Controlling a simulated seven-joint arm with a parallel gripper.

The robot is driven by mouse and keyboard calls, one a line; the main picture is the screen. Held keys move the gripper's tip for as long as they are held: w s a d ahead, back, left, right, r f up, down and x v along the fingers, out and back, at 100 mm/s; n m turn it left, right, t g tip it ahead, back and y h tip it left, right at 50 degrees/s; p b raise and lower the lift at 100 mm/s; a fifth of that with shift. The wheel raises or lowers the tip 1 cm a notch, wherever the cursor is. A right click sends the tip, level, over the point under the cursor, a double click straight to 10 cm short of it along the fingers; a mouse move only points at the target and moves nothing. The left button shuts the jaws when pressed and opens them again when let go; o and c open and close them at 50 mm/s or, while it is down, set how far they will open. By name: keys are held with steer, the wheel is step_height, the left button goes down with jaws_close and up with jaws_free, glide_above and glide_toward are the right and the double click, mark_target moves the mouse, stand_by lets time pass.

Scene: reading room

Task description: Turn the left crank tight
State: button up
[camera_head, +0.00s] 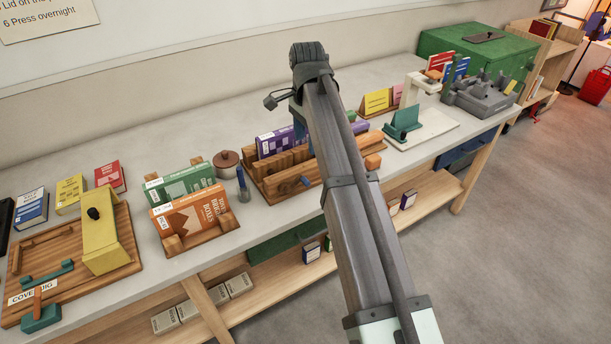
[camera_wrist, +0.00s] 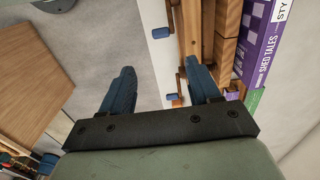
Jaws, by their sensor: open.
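A wooden press (camera_head: 283,187) holding purple books (camera_head: 275,141) stands mid-bench, partly hidden behind my arm. A blue crank handle (camera_head: 303,180) shows on its front in the head view, left of my arm. The wrist view shows two blue crank handles along the press's front, an upper one (camera_wrist: 161,33) and a lower one (camera_wrist: 172,97); the picture is turned, so the upper one appears to be the left crank. My gripper (camera_wrist: 158,66) is open and empty. The lower handle appears between its fingers, near the right finger; I cannot tell the depth or any contact. The upper handle lies beyond the fingertips.
Left of the press are a blue-handled tool (camera_head: 242,184), a brown lidded pot (camera_head: 227,163) and an orange book (camera_head: 196,216) in a wooden stand. A teal tool on a white base (camera_head: 428,130) stands to the right. Open floor (camera_head: 510,250) lies before the bench.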

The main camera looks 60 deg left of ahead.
mark_target(305, 178)
step_height(305, 178, down, 14)
steer(key=shift+s+a+r, duration=0.1)
steer(key=shift+s+r, duration=0.05)
steer(key=shift+r, duration=0.1)
stand_by(0.4)
